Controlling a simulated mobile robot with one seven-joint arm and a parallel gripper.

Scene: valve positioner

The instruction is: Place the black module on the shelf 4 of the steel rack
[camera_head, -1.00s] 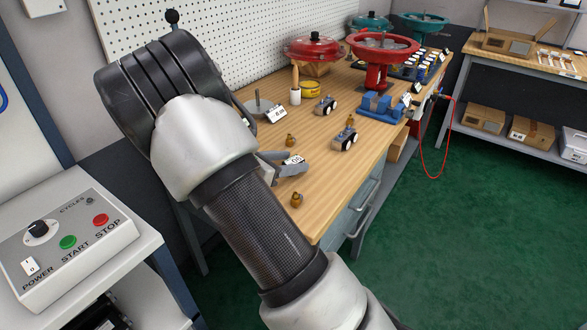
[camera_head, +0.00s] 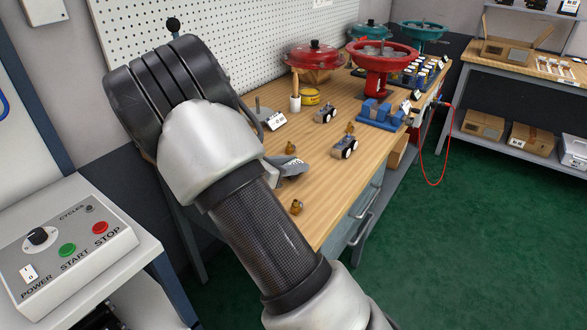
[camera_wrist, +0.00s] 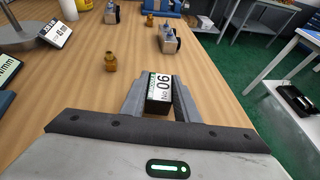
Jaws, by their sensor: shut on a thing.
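My gripper (camera_wrist: 150,98) is shut on a small black module (camera_wrist: 158,107) in the wrist view. The module has a white and green label with a number on its upper face and sits between the two grey fingers. In the head view my gripper (camera_head: 288,167) is partly hidden behind my arm, over the near end of the wooden bench (camera_head: 325,185). The module itself cannot be made out clearly there. I cannot tell for sure which structure is the steel rack; a numbered shelf 4 is not readable.
Small brass fittings (camera_head: 297,207) and grey-black devices (camera_head: 344,147) stand on the bench. A red handwheel valve (camera_head: 385,58) and blue fixture (camera_head: 380,115) are farther back. A second bench (camera_head: 520,62) with boxes on its lower shelf stands at right. Green floor (camera_head: 450,250) between is open.

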